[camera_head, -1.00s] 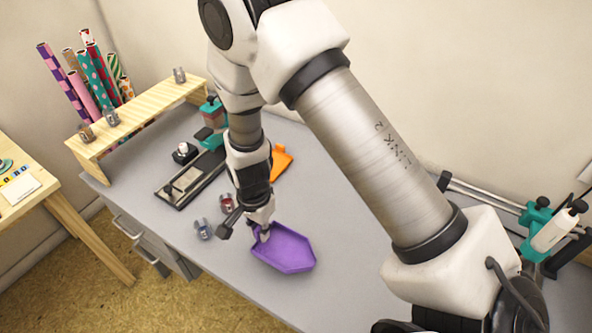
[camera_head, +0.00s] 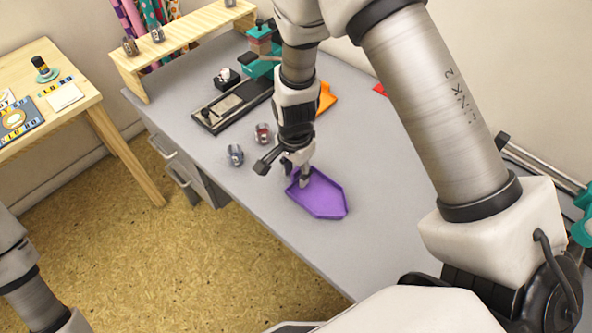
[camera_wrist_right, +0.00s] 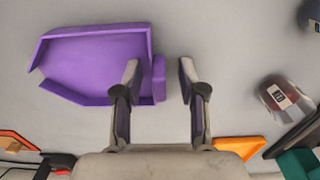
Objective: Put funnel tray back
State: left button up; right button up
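The funnel tray is a shallow purple tray (camera_head: 324,198) with a raised rim and one pointed end, lying flat on the grey desk. It also shows in the right wrist view (camera_wrist_right: 95,62). My right gripper (camera_head: 301,180) is pointed down at the tray's end. In the right wrist view the fingers of the right gripper (camera_wrist_right: 158,72) are apart. One finger is over the tray's inside and the other is beyond its outer edge, with the end wall between them and a gap at the outer finger. My left gripper is out of view.
A wooden shelf (camera_head: 185,32) stands at the back left. Desk in front is clear.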

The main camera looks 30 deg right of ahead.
notch_tip(320, 180, up, 12)
jog(key=shift+r+p, duration=0.15)
jog(key=shift+p, duration=0.25)
dwell(1.3)
